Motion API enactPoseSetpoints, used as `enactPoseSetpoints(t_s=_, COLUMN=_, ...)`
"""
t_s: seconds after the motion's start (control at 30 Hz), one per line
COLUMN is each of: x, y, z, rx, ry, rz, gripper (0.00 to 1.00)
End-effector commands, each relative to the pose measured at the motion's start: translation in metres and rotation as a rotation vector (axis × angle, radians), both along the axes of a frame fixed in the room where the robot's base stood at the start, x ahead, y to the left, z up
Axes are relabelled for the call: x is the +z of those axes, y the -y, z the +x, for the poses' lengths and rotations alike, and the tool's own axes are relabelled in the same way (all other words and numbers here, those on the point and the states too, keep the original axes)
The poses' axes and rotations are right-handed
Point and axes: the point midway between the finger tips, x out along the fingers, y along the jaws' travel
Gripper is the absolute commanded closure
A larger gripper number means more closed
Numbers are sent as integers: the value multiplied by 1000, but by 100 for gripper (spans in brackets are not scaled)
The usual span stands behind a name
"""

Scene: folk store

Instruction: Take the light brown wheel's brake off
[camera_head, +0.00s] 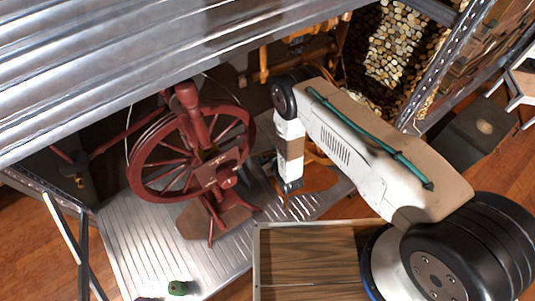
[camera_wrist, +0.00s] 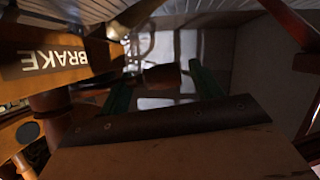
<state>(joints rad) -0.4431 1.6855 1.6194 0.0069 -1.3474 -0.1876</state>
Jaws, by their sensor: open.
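The light brown wheel (camera_head: 322,152) stands on the metal shelf in the head view, mostly hidden behind my arm. In the wrist view, a light brown wooden part (camera_wrist: 40,58) at the left bears the label BRAKE, seen upside down. A dark brown wooden knob (camera_wrist: 160,75) on a thin stem shows near the middle. My gripper (camera_wrist: 158,88) is open, with one green finger on each side of the knob in the picture. I cannot tell whether either finger touches it. In the head view, my gripper (camera_head: 290,186) points down beside the light brown wheel, its fingertips hard to make out.
A dark red spinning wheel (camera_head: 190,150) stands on the shelf to the left. A corrugated metal sheet (camera_head: 150,50) hangs over the upper left. Stacked logs (camera_head: 400,45) are at the back right. The front left of the shelf (camera_head: 150,255) is mostly clear.

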Motion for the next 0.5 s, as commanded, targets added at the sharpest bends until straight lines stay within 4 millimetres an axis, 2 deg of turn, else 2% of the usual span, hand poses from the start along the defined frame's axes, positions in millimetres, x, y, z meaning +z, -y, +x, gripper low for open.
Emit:
enactPoseSetpoints(t_s=0.13, x=0, y=1, z=0, rx=-1, ry=0, rz=0, gripper=35)
enactPoseSetpoints(t_s=0.3, x=0, y=1, z=0, rx=-1, ry=0, rz=0, gripper=83)
enactPoseSetpoints(t_s=0.37, x=0, y=1, z=0, rx=-1, ry=0, rz=0, gripper=98)
enactPoseSetpoints(t_s=0.5, x=3, y=1, z=1, rx=-2, ry=-14, rz=27, gripper=98)
